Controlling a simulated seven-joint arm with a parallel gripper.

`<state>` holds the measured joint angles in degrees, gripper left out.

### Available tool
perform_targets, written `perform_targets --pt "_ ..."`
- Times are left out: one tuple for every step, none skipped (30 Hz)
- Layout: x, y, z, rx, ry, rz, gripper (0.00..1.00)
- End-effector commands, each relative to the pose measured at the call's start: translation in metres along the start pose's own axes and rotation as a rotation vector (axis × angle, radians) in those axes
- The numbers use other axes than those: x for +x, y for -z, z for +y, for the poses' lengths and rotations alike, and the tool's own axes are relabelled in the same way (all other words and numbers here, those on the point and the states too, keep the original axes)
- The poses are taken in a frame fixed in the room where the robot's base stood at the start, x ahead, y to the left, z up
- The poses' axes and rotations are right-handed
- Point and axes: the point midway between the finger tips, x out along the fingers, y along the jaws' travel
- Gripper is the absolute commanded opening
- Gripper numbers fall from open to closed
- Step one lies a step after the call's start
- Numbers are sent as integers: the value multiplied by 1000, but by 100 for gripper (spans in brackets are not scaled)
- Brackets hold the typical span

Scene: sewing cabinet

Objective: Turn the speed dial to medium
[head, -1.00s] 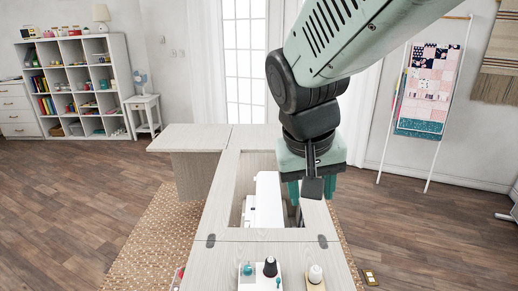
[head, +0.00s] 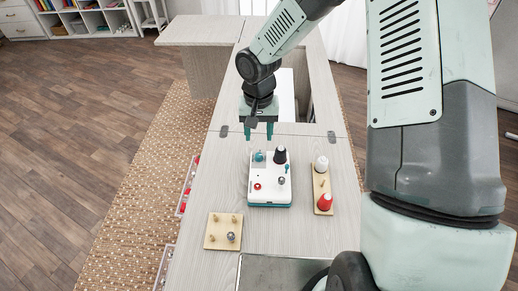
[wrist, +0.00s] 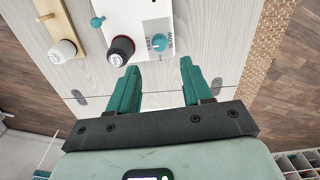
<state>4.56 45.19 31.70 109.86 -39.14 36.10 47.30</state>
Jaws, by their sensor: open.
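The white control box (head: 269,196) with a teal base lies on the wooden cabinet top. My gripper (head: 258,138) is open and empty, fingers down, near the box's far edge. In the wrist view, the gripper (wrist: 158,68) has its fingertips apart, with the dial ahead of the gap between them.
A wooden rack with a white spool (head: 321,163) and a red spool (head: 324,202) stands right of the box. A wooden pegboard (head: 222,232) lies at the near left. Behind my gripper is the cabinet opening with a white machine (head: 287,92).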

Motion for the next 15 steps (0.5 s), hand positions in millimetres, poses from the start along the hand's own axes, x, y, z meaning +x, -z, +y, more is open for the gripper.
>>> perform_targets --pt "11 -1 0 -2 0 -5 49" --pt "17 -1 0 -1 -1 -6 49" --pt "25 -1 0 -2 -1 -5 49" --pt "31 -2 0 -2 0 -6 49" --pt "37 -2 0 -2 0 -5 49" --pt "45 -2 0 -3 -1 -5 49" --pt "50 -1 0 -2 -1 -5 49" --pt "55 -1 0 -2 -1 -4 49" --pt "61 -2 0 -3 -1 -5 49" --pt "64 -1 0 -1 -1 -4 49" --pt "68 -1 0 -1 -1 -3 49" --pt "73 -1 0 -1 0 -2 49" --pt "75 -1 0 -1 0 -2 49" --pt "77 0 1 0 -1 -1 49" --pt "80 0 1 -1 -1 -1 49"
